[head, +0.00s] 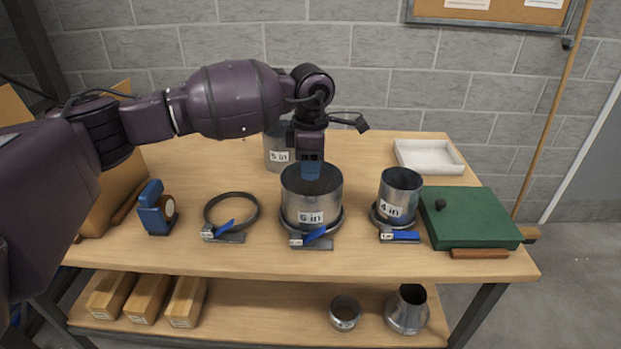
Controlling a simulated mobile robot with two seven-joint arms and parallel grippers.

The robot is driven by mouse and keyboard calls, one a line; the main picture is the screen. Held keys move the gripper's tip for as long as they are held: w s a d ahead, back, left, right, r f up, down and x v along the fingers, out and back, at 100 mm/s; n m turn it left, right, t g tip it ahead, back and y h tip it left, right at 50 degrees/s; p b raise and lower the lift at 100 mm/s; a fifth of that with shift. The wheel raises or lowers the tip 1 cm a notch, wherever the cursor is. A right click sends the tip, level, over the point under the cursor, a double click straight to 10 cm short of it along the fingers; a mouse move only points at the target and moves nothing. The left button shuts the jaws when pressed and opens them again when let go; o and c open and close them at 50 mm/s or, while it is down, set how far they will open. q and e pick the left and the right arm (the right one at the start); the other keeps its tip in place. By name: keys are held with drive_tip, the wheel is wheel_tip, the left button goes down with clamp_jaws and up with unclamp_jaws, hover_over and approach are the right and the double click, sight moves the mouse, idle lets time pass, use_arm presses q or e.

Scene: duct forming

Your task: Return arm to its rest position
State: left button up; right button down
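My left arm comes in from the left and reaches across the table. My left gripper (311,170) points down at the "6 in" metal duct (312,203), with its blue fingertips overlapping the duct's open top. I cannot tell whether the fingers touch the rim or are open or shut. The "6 in" duct stands upright within a ring clamp (318,240) with a blue lever. A "4 in" duct (398,197) stands upright in a similar clamp on the right. A "5 in" duct (279,155) stands behind, partly hidden by my arm. My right gripper is not in view.
An empty ring clamp (232,215) and a blue tape dispenser (156,209) lie to the left. A green box (468,217) and white tray (430,156) are on the right. Metal fittings (407,310) and wood blocks (147,299) sit on the lower shelf.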

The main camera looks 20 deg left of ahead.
use_arm(q)
drive_tip(key=shift+r, duration=0.35)
drive_tip(key=shift+f, duration=0.1)
